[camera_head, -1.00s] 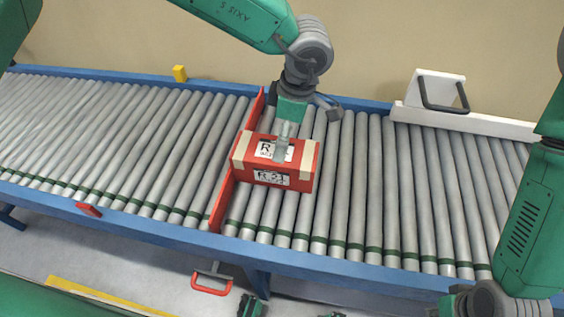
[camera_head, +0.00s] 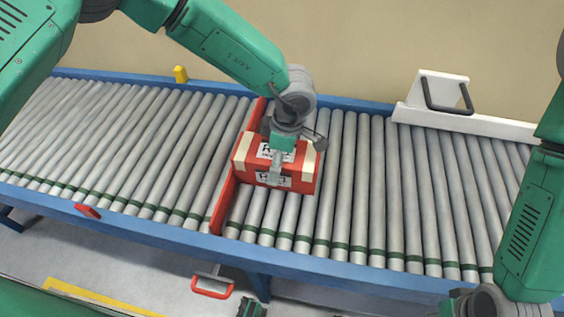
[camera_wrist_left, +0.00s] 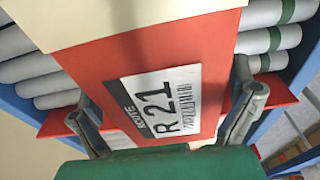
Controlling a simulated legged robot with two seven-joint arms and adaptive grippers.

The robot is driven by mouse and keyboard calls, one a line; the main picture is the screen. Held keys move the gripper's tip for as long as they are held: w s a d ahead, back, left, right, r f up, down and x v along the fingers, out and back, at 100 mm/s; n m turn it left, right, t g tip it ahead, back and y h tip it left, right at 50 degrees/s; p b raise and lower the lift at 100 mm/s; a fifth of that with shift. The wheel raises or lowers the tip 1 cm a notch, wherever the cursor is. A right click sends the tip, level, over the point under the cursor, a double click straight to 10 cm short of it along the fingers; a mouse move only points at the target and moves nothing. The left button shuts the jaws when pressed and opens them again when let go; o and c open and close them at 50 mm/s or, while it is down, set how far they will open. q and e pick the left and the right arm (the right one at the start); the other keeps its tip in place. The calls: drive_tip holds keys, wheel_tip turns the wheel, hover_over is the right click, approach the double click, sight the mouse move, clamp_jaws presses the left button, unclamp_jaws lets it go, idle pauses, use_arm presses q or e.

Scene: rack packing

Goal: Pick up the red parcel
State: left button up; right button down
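The red parcel (camera_head: 306,165), with cream tape bands and white labels, lies on the roller conveyor against a red divider bar. My left gripper (camera_head: 297,152) is above it, with one finger in front of its near face and the other towards its far side. In the left wrist view the parcel (camera_wrist_left: 145,60) with its "R 21" label fills the space between the two spread fingers (camera_wrist_left: 167,115). The fingers stand close to its sides; firm contact is not visible.
The conveyor rollers (camera_head: 370,190) are clear on both sides of the parcel. The red divider (camera_head: 224,200) stands directly left of it. A white bracket with a dark handle (camera_head: 440,97) sits at the back right.

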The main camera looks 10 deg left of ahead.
use_arm(q)
drive_tip(key=shift+a+f, duration=0.1)
drive_tip(key=shift+a, duration=0.65)
drive_tip(key=c, duration=1.5)
drive_tip(key=shift+o, duration=0.2)
drive_tip(key=shift+w+d, duration=0.1)
drive_tip(key=shift+d, duration=0.35)
drive_tip(key=shift+r, duration=0.25)
